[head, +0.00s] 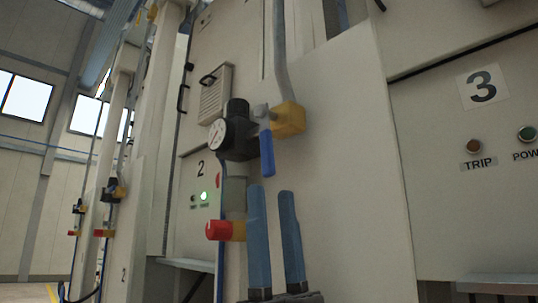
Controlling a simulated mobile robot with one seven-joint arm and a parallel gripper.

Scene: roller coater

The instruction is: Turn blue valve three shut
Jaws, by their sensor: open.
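A blue valve lever (267,152) hangs nearly straight down in the head view. It sits at the left end of a yellow valve body (289,118) on a pale machine wall. No number shows on the valve itself. A panel with a large 3 (483,86) is on the right, and a smaller 2 (200,169) is behind on the left. My gripper (272,193) points up from the bottom of the view, with two blue fingers apart and nothing between them. The fingertips appear just below the lever in the picture. How far apart in depth they are, I cannot tell.
A black regulator with a round gauge (217,134) adjoins the valve on the left. A red knob (218,230) sits lower, left of my fingers. A grey pipe (281,55) rises from the valve. Similar valve sets (112,190) stand farther left. Plain wall is clear to the right.

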